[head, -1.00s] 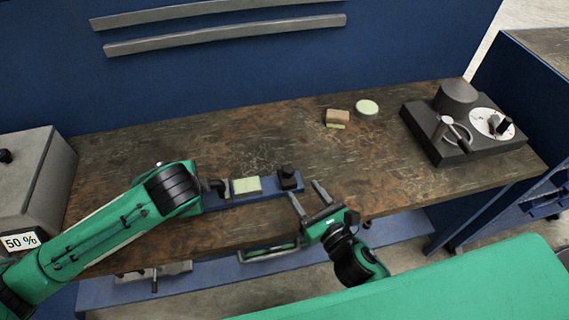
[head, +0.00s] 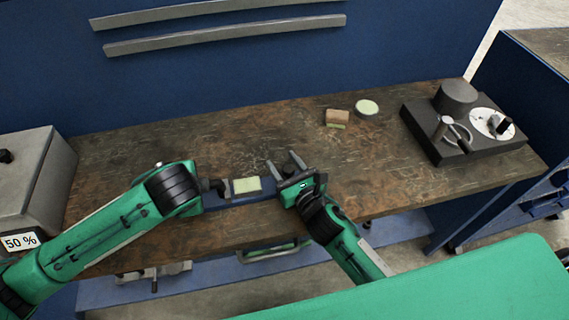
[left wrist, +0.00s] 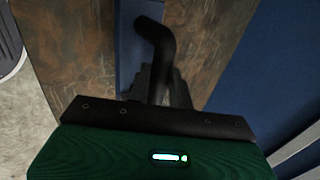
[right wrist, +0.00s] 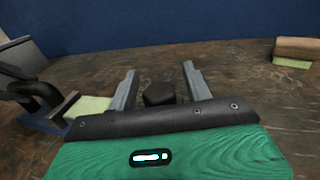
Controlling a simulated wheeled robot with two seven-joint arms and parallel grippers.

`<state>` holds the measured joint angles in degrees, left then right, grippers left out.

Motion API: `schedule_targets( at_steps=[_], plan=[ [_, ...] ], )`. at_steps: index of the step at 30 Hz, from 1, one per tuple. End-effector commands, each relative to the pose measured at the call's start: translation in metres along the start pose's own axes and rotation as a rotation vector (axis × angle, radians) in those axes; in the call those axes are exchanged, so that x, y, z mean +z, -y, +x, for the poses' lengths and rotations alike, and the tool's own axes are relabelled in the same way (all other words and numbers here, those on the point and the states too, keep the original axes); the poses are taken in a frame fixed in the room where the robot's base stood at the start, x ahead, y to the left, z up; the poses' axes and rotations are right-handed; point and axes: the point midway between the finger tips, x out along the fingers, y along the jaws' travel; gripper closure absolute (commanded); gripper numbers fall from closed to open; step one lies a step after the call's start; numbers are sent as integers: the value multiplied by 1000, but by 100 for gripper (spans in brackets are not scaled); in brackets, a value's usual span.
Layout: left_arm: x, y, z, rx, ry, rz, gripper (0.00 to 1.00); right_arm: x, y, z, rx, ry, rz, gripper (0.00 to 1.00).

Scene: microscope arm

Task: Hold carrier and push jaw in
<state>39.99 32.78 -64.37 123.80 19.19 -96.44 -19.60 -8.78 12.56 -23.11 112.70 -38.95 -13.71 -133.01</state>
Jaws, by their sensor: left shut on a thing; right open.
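The blue carrier (head: 238,199) lies along the front of the bench and also shows in the left wrist view (left wrist: 130,62). My left gripper (head: 212,186) is shut on the carrier's black bent handle (left wrist: 158,42) at its left end. A pale green block (head: 247,185) sits on the carrier and shows in the right wrist view (right wrist: 90,107). The black jaw (right wrist: 159,94) is at the carrier's right end. My right gripper (head: 291,166) is open, with one finger on each side of the jaw. Whether the fingers touch it I cannot tell.
A brown block on a green pad (head: 338,117) and a pale round disc (head: 367,107) lie farther back. A dark fixture (head: 460,150) stands at the right, a grey box (head: 28,180) at the left.

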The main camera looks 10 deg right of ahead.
Motion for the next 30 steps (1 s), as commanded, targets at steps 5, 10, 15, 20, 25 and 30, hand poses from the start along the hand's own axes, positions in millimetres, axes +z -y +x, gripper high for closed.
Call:
schedule_targets(
  at_steps=[5,10,15,20,25,30],
  plan=[
    [0,2,-1,-4,-1,-2,100,0,0,0,0,0,0,50],
    [0,2,-1,-4,-1,-2,100,0,0,0,0,0,0,81],
    [0,2,-1,-4,-1,-2,100,0,0,0,0,0,0,100],
    [0,2,-1,-4,-1,-2,100,0,-9,2,0,-1,1,100],
    [0,2,-1,-4,-1,-2,100,0,-39,10,2,-1,2,100],
    [0,2,-1,-4,-2,-2,100,0,-56,14,2,-1,1,100]
  ],
)
